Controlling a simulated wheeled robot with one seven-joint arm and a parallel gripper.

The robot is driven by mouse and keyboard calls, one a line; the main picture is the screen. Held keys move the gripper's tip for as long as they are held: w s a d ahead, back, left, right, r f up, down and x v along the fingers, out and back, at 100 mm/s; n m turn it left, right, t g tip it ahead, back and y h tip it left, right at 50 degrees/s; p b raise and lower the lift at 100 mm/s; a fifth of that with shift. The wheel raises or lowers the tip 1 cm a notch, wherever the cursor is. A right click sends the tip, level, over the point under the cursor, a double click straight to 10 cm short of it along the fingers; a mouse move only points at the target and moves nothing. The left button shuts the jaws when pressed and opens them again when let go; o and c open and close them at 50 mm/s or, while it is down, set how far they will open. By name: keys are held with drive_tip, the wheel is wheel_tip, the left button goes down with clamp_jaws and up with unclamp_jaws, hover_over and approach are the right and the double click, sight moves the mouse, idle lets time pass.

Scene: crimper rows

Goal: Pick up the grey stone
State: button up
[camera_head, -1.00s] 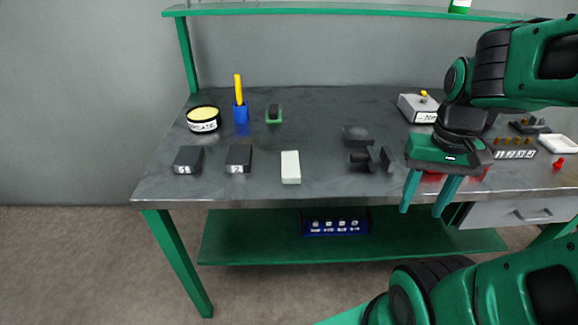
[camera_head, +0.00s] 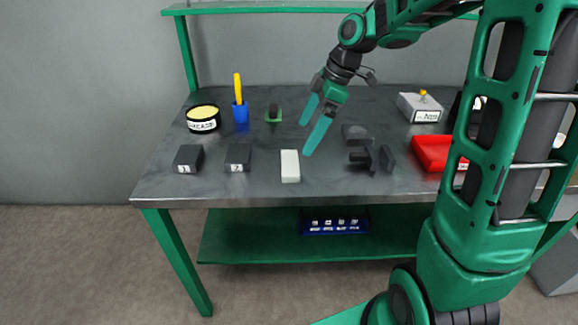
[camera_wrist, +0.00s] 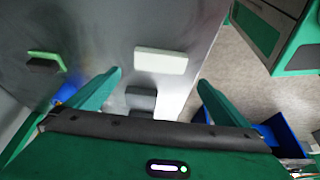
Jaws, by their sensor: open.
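A pale, off-white to light grey block (camera_head: 290,166) lies on the bench near its front edge; it best fits the grey stone, though its colour looks nearly white. It also shows in the wrist view (camera_wrist: 161,61), between and just beyond the fingertips. My gripper (camera_head: 305,138) is open and empty, above the bench behind and slightly right of the block. Its two spread fingers frame the block in the wrist view (camera_wrist: 160,77), apart from it. A dark grey rounded lump (camera_head: 355,132) sits farther right.
Dark blocks marked 1 (camera_head: 188,158) and 2 (camera_head: 238,157) stand left of the pale block. Behind are a yellow-topped tin (camera_head: 203,125), a blue cup (camera_head: 241,113) and a green-based item (camera_head: 273,117). Right are a dark fixture (camera_head: 372,158) and red tray (camera_head: 430,152).

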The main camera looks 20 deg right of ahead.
sight(288, 162)
drive_tip(key=x, duration=1)
drive_tip(key=shift+a+f, duration=0.1)
drive_tip(key=shift+f, duration=0.1)
drive_tip(key=c, duration=1)
drive_tip(key=shift+w+r, duration=0.1)
drive_tip(key=shift+r, duration=0.55)
wheel_tip(288, 162, up, 3)
drive_tip(key=shift+f, duration=0.1)
drive_tip(key=s+a+r, duration=0.2)
drive_tip(key=a, duration=0.1)
drive_tip(key=s+a+r, duration=0.2)
drive_tip(key=a, duration=0.1)
drive_tip(key=s+a+r, duration=0.2)
drive_tip(key=a+r, duration=0.1)
drive_tip(key=a, duration=0.1)
drive_tip(key=shift+s, duration=0.1)
